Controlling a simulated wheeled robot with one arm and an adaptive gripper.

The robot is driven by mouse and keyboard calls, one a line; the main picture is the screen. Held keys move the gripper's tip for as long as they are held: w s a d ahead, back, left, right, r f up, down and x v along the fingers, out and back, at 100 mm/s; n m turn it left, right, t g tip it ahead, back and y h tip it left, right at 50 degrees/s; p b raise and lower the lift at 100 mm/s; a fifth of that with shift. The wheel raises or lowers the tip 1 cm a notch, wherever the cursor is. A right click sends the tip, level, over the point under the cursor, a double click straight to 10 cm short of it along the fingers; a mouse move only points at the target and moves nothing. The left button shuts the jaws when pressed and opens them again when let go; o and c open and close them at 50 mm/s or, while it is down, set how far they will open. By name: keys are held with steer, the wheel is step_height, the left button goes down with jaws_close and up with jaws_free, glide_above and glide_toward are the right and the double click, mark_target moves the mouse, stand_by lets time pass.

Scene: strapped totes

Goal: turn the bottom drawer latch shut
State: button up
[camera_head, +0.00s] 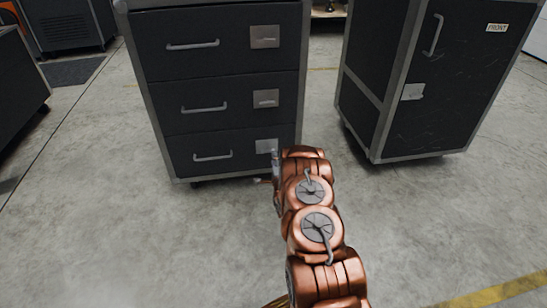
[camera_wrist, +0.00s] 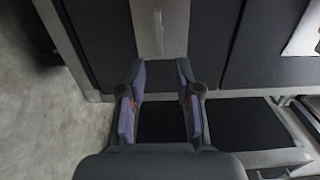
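The black drawer case (camera_head: 303,40) has three drawers, each with a bar handle and a square metal latch plate. The bottom drawer (camera_head: 190,165) looks closed. Its latch plate (camera_head: 266,146) is at the drawer's right end, partly hidden by my arm. In the wrist view the latch plate (camera_wrist: 175,22) is just beyond my fingertips, with a thin upright latch lever (camera_wrist: 158,33) on it. My gripper (camera_wrist: 160,72) is open, its two fingers apart with nothing between them. Its tips point at the plate's near edge; I cannot tell whether they touch. In the head view my arm mostly hides the gripper.
A second black case with a door (camera_head: 450,80) stands to the right, with a gap of floor between the two cases. Another dark case (camera_head: 18,85) is at the left edge. The concrete floor (camera_head: 120,230) in front is clear, with a yellow line (camera_head: 495,293) at lower right.

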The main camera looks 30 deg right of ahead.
steer(key=shift+v, duration=2.6)
steer(key=w+a+r+n+g+y+p, duration=0.25)
steer(key=a+r+p, duration=0.2)
steer(key=r, duration=0.45)
steer(key=w+a+r+n+g+y+p, duration=0.1)
steer(key=w+a+r+n+p, duration=0.1)
steer(key=a+r+n+p, duration=0.5)
steer(key=s+a+r+n+g+y+p, duration=0.1)
steer(key=s+a+r+g+p, duration=0.2)
steer(key=r, duration=0.6)
steer(key=s+a+r+n+g+y+p, duration=0.1)
steer(key=s+a+r+p, duration=0.25)
steer(key=r, duration=0.55)
steer(key=s+a+r+n+g+y+p, duration=0.1)
steer(key=s+a+r+n+g+p, duration=0.3)
steer(key=s+r, duration=0.5)
steer(key=s+a+r+n+g+p, duration=0.1)
steer(key=s+a+r+p, duration=0.4)
steer(key=s+r, duration=0.45)
steer(key=s+a+r+n+g+p, duration=0.2)
steer(key=s+r+p, duration=0.4)
steer(key=s, duration=0.8)
steer(key=s+a+r+n+g+p, duration=0.2)
steer(key=s+r+n+g+p, duration=0.2)
steer(key=s+r, duration=0.6)
steer(key=s+p, duration=0.1)
steer(key=s, duration=0.3)
steer(key=shift+r+p, duration=0.25)
steer(key=shift+p, duration=0.1)
steer(key=shift+y, duration=0.25)
